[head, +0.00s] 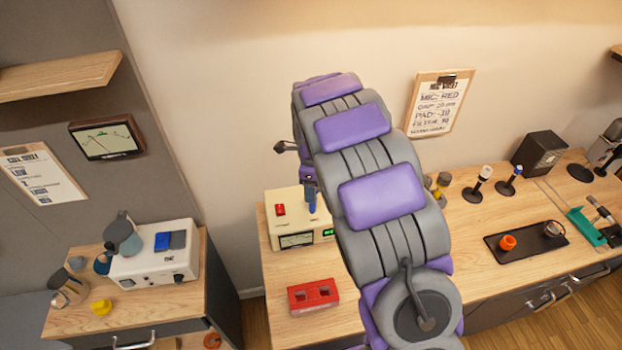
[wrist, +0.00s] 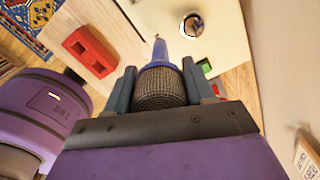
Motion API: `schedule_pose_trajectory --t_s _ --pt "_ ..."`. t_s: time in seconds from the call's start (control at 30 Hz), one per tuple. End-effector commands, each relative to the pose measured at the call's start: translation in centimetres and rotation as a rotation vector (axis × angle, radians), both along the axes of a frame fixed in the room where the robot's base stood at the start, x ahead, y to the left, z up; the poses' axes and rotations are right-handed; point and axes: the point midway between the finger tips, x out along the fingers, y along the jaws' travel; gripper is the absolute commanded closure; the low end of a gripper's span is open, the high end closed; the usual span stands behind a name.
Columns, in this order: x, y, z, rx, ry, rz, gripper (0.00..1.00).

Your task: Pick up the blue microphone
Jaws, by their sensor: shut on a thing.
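The blue microphone, with a dark mesh head (wrist: 160,88) and a narrow blue body (wrist: 160,50), sits between the two fingers of my gripper (wrist: 159,72) in the wrist view. My gripper is shut on it around the mesh head. In the head view the blue body (head: 312,203) hangs below my gripper (head: 309,183), in front of or over the cream meter box (head: 285,236). I cannot tell whether the microphone's lower end touches the box. My arm hides part of the box and the bench behind it.
A red block with two openings (head: 313,297) lies on the wooden bench near the box. To the right stand small microphones on stands (head: 478,184), a black tray (head: 500,256) and a dark box (head: 539,152). A white device (head: 155,270) sits on the left cabinet.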

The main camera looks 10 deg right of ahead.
Motion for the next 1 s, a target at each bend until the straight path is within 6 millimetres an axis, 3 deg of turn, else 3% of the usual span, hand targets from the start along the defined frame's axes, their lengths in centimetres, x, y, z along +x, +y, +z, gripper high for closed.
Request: schedule_pose_trajectory --t_s 0.5,0.8,1.0 --pt "-6.5 1.0 0.6 0.0 0.0 0.0 0.94" --pt "-9.1 1.5 0.9 0.0 0.0 0.0 0.94" --pt "-9.7 1.5 0.9 0.0 0.0 0.0 0.94"
